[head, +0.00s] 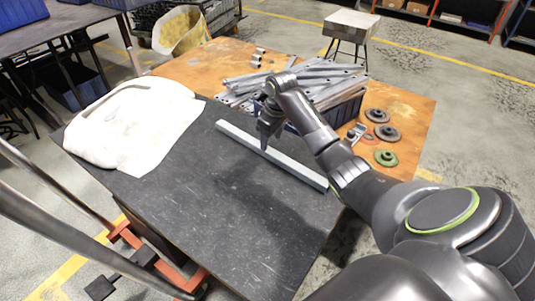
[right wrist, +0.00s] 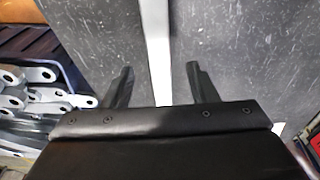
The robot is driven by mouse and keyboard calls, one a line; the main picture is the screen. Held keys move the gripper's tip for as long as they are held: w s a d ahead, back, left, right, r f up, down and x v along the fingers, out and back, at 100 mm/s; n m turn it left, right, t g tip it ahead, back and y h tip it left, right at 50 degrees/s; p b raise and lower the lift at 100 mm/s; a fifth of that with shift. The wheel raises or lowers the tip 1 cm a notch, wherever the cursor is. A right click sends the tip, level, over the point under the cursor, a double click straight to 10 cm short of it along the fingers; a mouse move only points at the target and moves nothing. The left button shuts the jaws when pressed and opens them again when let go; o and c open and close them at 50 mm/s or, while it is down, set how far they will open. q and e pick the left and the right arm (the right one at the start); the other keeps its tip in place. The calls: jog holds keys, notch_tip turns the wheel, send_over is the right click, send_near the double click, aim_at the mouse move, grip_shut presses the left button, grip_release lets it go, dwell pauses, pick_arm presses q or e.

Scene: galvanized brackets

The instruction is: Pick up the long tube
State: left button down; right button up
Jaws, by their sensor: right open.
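The long tube (head: 298,172) is a pale grey square bar lying diagonally on the dark table top (head: 215,235). My right gripper (head: 266,142) points down over the tube, left of its middle. In the right wrist view the gripper (right wrist: 159,70) is open, with one finger on each side of the pale tube (right wrist: 158,45). Nothing is held, and the tube still lies on the table. Whether the fingertips reach down beside the tube is hard to tell. My left gripper is not in view.
A dark blue crate (head: 345,113) full of galvanized brackets (head: 310,80) stands just behind the tube; it shows at the left of the right wrist view. Round flanges (head: 387,133) lie at the right. A white sack (head: 135,125) lies at the left. The front table area is clear.

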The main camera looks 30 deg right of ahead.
aim_at(269, 150)
jog(key=f, duration=0.2)
jog(key=w+f+b, duration=0.1)
jog(key=f, duration=0.1)
jog(key=shift+w+a, duration=0.15)
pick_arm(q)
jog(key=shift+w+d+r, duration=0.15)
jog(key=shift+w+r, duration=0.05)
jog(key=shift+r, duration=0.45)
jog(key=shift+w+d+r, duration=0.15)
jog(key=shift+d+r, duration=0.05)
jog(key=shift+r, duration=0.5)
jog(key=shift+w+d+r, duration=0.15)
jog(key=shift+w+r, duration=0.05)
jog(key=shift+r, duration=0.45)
pick_arm(e)
jog(key=shift+w+f, duration=0.1)
jog(key=shift+f, duration=0.45)
jog(key=shift+r, duration=0.1)
grip_shut()
